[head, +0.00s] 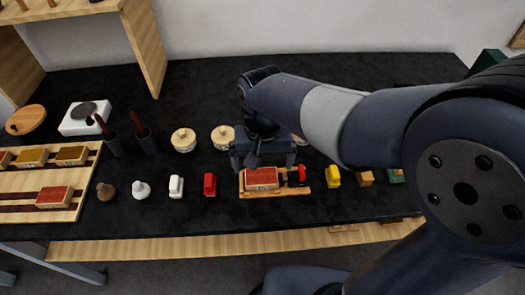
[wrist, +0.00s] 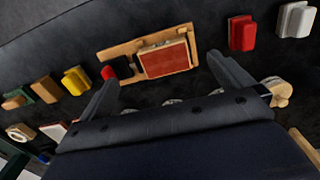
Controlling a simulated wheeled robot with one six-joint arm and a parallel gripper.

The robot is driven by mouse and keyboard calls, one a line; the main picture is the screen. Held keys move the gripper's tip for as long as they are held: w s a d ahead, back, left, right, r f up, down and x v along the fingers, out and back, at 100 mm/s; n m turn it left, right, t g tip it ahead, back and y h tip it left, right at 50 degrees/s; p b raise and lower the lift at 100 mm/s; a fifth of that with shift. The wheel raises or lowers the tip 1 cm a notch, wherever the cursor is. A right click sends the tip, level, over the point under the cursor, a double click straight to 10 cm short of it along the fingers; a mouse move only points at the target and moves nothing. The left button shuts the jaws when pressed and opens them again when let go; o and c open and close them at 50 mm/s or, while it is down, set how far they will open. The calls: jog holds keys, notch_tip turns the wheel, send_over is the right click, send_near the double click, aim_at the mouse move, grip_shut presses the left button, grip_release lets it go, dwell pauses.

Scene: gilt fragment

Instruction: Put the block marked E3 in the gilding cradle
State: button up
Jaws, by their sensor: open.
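A wooden cradle (head: 246,191) stands near the front of the dark table, with a red-topped block (head: 262,178) lying in it. The wrist view also shows the cradle (wrist: 122,50) and the block (wrist: 166,58). My gripper (head: 263,163) is open and empty, just behind and above the cradle; its fingers (wrist: 162,72) are spread wide in the wrist view, with the block beyond them. Another red-topped block (head: 54,196) and yellow-topped blocks (head: 33,156) lie in the wooden rack (head: 88,160) at left. No E3 marking is readable on any block.
A white piece (head: 176,186) and a red piece (head: 210,184) stand left of the cradle. A yellow piece (head: 333,176) stands right of it. Round lidded pots (head: 183,140) and dark holders (head: 146,140) stand behind. My arm hides much of the right side.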

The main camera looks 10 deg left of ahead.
jog(key=shift+r, duration=1.7)
dwell(0.8)
